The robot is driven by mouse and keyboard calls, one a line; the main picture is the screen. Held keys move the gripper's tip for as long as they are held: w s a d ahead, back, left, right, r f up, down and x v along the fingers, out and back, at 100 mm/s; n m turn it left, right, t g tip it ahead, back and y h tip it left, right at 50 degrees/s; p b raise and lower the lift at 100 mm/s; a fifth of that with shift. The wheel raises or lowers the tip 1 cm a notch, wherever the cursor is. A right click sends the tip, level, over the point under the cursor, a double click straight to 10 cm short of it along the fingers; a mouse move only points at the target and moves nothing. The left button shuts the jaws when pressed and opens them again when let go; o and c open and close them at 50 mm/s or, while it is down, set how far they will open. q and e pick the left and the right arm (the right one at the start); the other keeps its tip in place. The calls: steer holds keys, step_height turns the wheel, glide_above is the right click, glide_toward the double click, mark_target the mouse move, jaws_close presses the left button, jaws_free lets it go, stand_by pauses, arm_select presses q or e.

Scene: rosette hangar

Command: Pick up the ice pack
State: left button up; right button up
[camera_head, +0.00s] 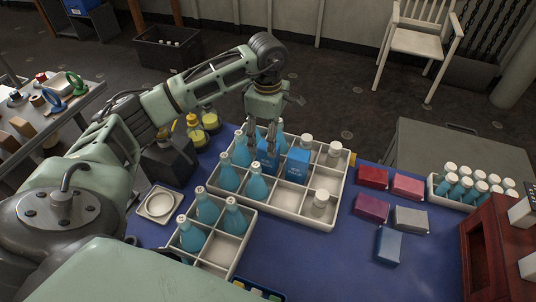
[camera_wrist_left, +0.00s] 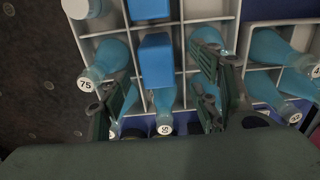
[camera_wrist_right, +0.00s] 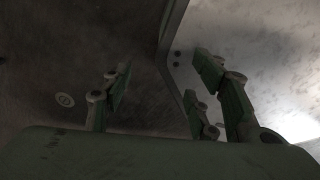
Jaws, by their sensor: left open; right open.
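Two blue blocks that look like ice packs stand in the divided white tray: one (camera_head: 298,168) with pale print, and one (camera_head: 268,160) to its left, partly hidden by my gripper. My left gripper (camera_head: 261,143) points down over the tray, open, close above the left block. In the left wrist view a blue block (camera_wrist_left: 156,60) lies between the open fingers (camera_wrist_left: 165,88), with space on both sides; a second block (camera_wrist_left: 150,9) is beyond it. My right gripper (camera_wrist_right: 165,75) is open and empty, facing grey surfaces in its wrist view.
Blue-filled bottles (camera_head: 228,178) crowd the white tray (camera_head: 283,207) near my left gripper. A smaller bottle tray (camera_head: 219,263) is in front. Small red, pink, grey and blue boxes (camera_head: 389,245) lie on the blue table to the right, beside a vial rack (camera_head: 438,193).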

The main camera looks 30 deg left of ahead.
mark_target(268, 158)
arm_select(q)
steer(key=shift+a+f, duration=0.15)
steer(key=shift+f, duration=0.15)
steer(key=shift+w+f, duration=0.15)
steer(key=shift+f, duration=0.2)
steer(key=shift+f+p, duration=0.3)
steer(key=shift+f, duration=0.6)
step_height(268, 158, down, 5)
steer(key=shift+r+p, duration=0.1)
steer(key=shift+p, duration=0.4)
steer(key=shift+c, duration=0.5)
jaws_close()
